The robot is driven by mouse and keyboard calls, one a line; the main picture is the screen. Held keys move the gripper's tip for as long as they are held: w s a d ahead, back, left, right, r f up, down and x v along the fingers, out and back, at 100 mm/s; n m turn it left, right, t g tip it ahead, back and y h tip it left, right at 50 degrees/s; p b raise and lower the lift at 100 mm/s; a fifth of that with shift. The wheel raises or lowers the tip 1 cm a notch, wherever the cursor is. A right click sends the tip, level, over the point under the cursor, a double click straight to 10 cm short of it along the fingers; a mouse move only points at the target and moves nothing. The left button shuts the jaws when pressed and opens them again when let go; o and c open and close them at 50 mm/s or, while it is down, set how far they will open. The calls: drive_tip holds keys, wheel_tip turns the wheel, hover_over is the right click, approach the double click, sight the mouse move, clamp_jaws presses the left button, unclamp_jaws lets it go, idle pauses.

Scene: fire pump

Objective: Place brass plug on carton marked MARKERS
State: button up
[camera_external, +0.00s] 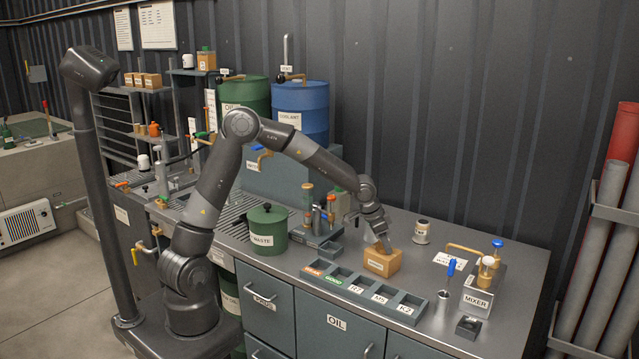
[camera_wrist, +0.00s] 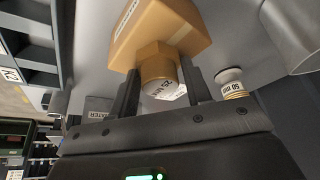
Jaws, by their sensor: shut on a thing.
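A brass plug (camera_wrist: 158,68) with a six-sided part and a pale round end lettered "25" is held between the two fingers of my gripper (camera_wrist: 160,82) in the wrist view. The tan cardboard carton (camera_wrist: 165,32) lies right beyond the plug there; I cannot tell for sure whether they touch. In the external view my gripper (camera_external: 381,243) points down just over the carton (camera_external: 383,263), which stands on the grey bench behind the row of bins. The carton's label is too small to read. The plug is mostly hidden by my gripper in that view.
A labelled round piece (camera_external: 422,232) stands behind the carton; it also shows in the wrist view (camera_wrist: 231,82). A row of labelled bins (camera_external: 365,292) lies in front. The mixer (camera_external: 480,293) is at the right, the green waste pot (camera_external: 267,229) at the left.

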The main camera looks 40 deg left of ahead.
drive_tip(key=o, duration=1.1)
drive_tip(key=shift+c, duration=0.2)
drive_tip(key=v, duration=1.2)
drive_tip(key=shift+r, duration=0.15)
drive_tip(key=shift+a, duration=0.1)
